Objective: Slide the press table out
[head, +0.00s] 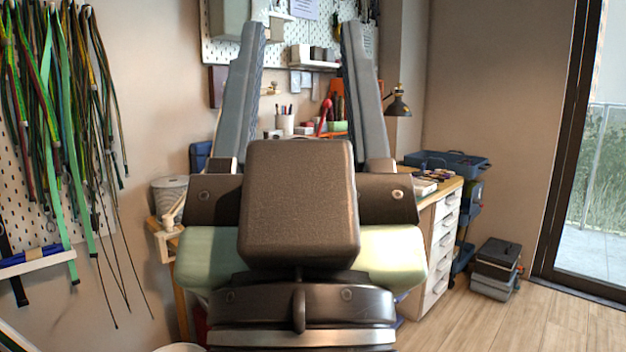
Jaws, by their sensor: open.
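My gripper (302,32) fills the middle of the head view, seen from behind. Its two long grey fingers point up and away, wide apart, with nothing between them. It is open and appears in front of a wooden workbench (452,185) with a white drawer unit (437,252) under its right end. I cannot pick out a press table for certain. The gripper's dark body and pale green sides hide most of the workbench's front and middle.
Cords (60,120) hang on a pegboard at left. A pen cup (285,123) and desk lamp (398,104) are at the workbench. A blue tray (447,162) tops a cart at right. Dark boxes (497,262) stand on the wooden floor (560,318), clear at lower right beside the glass door.

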